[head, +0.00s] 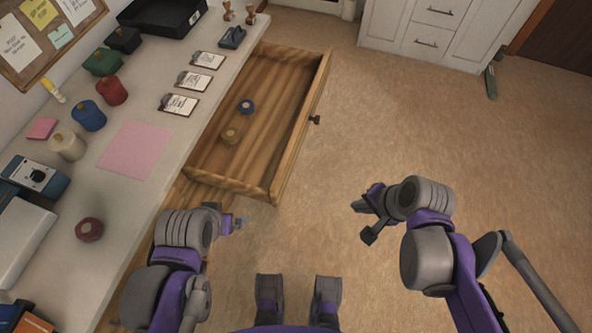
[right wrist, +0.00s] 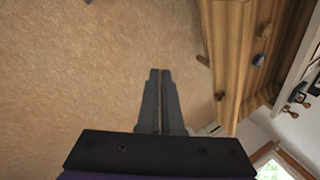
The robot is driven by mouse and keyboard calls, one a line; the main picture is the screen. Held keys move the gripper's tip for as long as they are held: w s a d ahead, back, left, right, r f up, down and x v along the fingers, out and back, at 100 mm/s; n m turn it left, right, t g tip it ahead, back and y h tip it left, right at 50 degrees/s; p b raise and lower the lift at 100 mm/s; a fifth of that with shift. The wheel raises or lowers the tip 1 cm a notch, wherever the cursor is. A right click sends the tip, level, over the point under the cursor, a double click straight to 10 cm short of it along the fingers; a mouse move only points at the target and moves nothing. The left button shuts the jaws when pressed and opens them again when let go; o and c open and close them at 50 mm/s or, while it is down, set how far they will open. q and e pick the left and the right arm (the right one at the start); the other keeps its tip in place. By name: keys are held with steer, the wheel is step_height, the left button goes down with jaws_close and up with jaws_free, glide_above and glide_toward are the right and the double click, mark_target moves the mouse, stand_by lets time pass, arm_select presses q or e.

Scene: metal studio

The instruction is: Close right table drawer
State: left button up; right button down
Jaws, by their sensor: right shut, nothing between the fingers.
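The wooden table drawer (head: 318,85) is pulled out from the white-topped table in the head view, with a dark knob (head: 315,120) on its front. A blue roll (head: 246,106) and a tan roll (head: 231,135) lie inside it. The drawer also shows at the right of the right wrist view (right wrist: 228,40). My right gripper (head: 366,222) is over the floor, to the right of the drawer front and apart from it. Its fingers (right wrist: 160,75) are shut together and empty. My left gripper (head: 241,221) is by the drawer's near end; its fingers are too small to judge.
The table top (head: 95,190) at left holds several clipboards, coloured pots, a pink sheet (head: 136,149) and a black tray (head: 162,16). White cabinets (head: 425,30) stand at the back. The floor (head: 430,130) right of the drawer is clear.

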steer(key=w+a+f+m+g+y+b, duration=0.1)
steer(key=w+a+f+m+y+b, duration=0.3)
steer(key=w+m, duration=0.5)
arm_select(q)
step_height(320, 180, down, 8)
steer(key=b, duration=0.2)
arm_select(e)
steer(key=m+y, duration=0.2)
steer(key=m, duration=0.1)
glide_toward(284, 182)
steer(key=shift+x, duration=3.1)
steer(key=shift+w+d+f, duration=0.1)
steer(key=shift+w+f, duration=0.05)
steer(key=w+a, duration=0.2)
steer(key=a, duration=0.7)
steer(key=w+a, duration=0.3)
steer(key=a, duration=0.6)
steer(key=w+a, duration=0.2)
steer(key=a, duration=0.7)
steer(key=shift+w+a, duration=0.2)
steer(key=shift+a, duration=0.1)
arm_select(q)
steer(key=shift+d+r, duration=0.15)
steer(key=shift+r, duration=0.05)
arm_select(e)
steer(key=shift+a, duration=0.2)
